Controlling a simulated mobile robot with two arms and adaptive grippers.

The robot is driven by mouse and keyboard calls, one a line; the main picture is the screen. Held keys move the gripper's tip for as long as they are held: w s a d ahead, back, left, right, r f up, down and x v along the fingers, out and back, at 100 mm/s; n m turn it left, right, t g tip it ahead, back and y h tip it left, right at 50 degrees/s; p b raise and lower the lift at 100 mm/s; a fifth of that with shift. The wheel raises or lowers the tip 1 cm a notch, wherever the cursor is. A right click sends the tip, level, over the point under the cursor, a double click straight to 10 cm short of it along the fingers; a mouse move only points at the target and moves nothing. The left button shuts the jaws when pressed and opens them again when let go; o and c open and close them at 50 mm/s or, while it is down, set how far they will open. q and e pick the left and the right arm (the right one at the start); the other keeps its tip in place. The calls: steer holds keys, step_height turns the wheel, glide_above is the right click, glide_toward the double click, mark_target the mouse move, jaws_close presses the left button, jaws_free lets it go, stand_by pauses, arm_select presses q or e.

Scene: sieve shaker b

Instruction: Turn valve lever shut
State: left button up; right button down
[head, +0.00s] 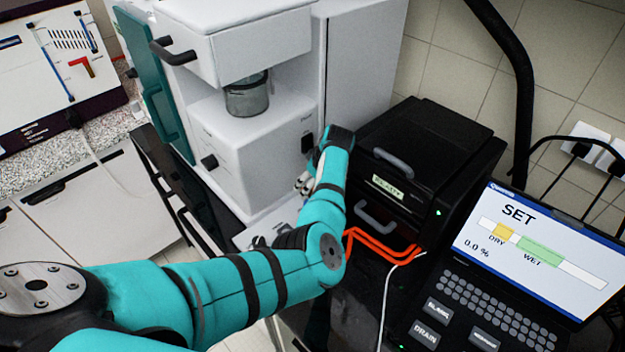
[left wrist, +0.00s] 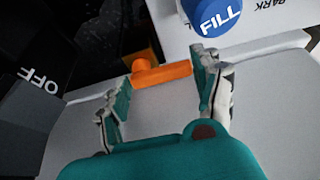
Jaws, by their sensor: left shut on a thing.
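The orange valve lever (left wrist: 163,75) shows in the left wrist view between the two fingers of my left gripper (left wrist: 162,88). The gripper is shut on it. The lever lies roughly crosswise, with a rounded hub at its left end and an orange block behind that. In the head view my left gripper (head: 304,184) is small and partly hidden by my arm, low in front of the white machine (head: 262,150). The lever cannot be made out there. My right gripper is not in view.
A blue FILL knob (left wrist: 212,16) sits just beyond the right finger. A dark part marked OFF (left wrist: 40,82) is at left. The black drawer unit (head: 425,150), orange cables (head: 375,243) and a laptop (head: 520,255) reading SET, 0.0 % stand right of my arm.

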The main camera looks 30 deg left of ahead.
arm_select(q)
steer(key=shift+a, duration=0.15)
steer(key=o, duration=1.2)
steer(key=shift+w+a, duration=0.1)
steer(key=shift+r, duration=0.1)
step_height(320, 180, up, 10)
steer(key=shift+f, duration=0.1)
steer(key=shift+f, duration=0.15)
